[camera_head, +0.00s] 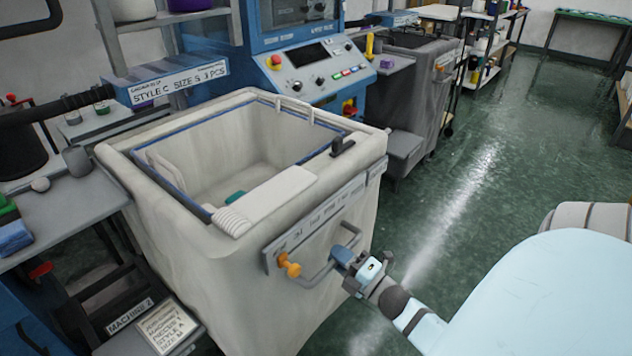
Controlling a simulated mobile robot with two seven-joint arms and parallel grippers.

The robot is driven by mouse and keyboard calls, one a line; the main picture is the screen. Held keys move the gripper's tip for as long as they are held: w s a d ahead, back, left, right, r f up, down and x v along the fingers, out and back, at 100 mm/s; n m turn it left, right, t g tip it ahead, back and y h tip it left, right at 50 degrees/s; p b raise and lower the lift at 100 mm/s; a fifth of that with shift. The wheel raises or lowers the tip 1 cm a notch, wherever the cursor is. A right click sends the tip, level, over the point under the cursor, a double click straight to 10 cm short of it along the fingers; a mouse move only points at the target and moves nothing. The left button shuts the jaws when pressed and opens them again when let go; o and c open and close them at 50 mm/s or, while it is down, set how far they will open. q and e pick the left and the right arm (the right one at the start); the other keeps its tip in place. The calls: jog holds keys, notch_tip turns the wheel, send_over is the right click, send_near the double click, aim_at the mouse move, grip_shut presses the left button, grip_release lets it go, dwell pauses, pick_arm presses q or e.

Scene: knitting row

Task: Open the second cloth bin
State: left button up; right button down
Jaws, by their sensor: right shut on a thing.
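A large off-white cloth bin (240,285) stands in the middle of the view, beside a sign reading MACHINE 2 (130,315). Its top is uncovered, and I see into its pale inside. A bar handle (316,277) sits on a grey label strip on its front, with an orange knob (290,267) at the left end. My right gripper (346,258) is shut on the handle at its right side, with the arm coming in from the lower right. My left gripper is not in view.
A pale folded piece (265,197) lies across the bin's near right rim. A blue machine panel (315,75) stands behind. A grey bin (420,75) is farther back. A side table (65,215) is close on the left. The green floor (480,180) at right is clear.

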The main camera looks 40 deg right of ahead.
pick_arm(q)
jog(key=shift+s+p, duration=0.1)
jog(key=shift+p, duration=0.35)
pick_arm(e)
jog(key=r+v, duration=0.1)
jog(key=v, duration=0.5)
jog(key=shift+s, duration=0.2)
jog(key=shift+r, duration=0.1)
jog(key=c, duration=1.1)
grip_release()
jog(key=shift+o, duration=0.2)
jog(key=shift+s, duration=0.1)
jog(key=a+v, duration=0.1)
jog(key=v, duration=1.2)
jog(key=shift+s+d, duration=0.3)
jog(key=shift+d, duration=0.1)
